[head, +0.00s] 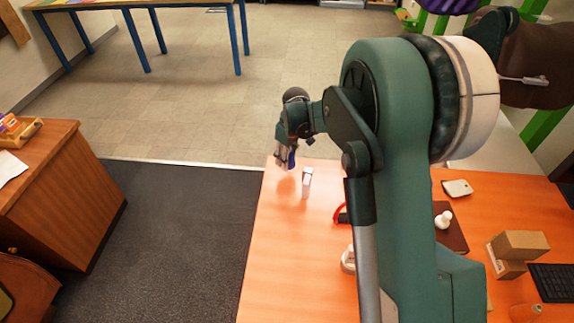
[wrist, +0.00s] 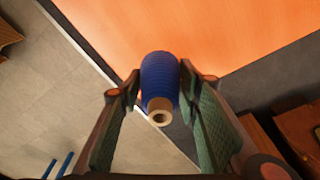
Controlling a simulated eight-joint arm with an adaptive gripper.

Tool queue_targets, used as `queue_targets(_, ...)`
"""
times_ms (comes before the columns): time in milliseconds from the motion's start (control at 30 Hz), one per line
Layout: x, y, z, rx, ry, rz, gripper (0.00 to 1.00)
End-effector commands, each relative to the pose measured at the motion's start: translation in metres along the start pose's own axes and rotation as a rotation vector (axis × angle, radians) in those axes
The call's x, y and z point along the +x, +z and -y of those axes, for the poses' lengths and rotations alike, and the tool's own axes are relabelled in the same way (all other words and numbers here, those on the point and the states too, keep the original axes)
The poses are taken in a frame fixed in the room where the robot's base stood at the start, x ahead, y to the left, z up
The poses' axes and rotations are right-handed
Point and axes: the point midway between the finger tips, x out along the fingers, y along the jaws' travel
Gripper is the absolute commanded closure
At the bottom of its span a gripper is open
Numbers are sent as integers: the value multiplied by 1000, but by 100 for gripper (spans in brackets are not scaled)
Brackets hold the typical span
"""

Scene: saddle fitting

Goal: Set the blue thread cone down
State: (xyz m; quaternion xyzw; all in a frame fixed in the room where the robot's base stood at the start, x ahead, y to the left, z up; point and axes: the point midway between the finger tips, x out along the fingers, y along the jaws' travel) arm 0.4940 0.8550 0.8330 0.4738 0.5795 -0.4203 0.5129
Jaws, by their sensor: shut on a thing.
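The blue thread cone (wrist: 160,80) is between the two fingers of my gripper (wrist: 160,92) in the wrist view, with its tan core end toward the camera. My gripper is shut on it. In the head view my gripper (head: 285,160) is at the far left corner of the orange table (head: 275,260), and a bit of the blue cone (head: 291,160) shows beside the fingers. The orange table top also fills the upper part of the wrist view (wrist: 230,25). I cannot tell whether the cone touches the table.
A white upright object (head: 307,182) stands just right of my gripper. A red curved object (head: 340,214) lies farther right, partly behind my arm. Cardboard boxes (head: 520,245) and a white knobbed piece (head: 443,219) are at the right. The table's front left is clear.

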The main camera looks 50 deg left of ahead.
Motion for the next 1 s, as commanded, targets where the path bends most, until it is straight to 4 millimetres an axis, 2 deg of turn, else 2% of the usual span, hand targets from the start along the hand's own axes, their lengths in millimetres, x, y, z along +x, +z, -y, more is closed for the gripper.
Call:
queue_targets(400,36,4,0,0,0,0,80)
queue_targets(867,40,5,0,0,0,0,80)
queue_targets(900,39,5,0,0,0,0,63)
queue_targets(1000,39,5,0,0,0,0,52)
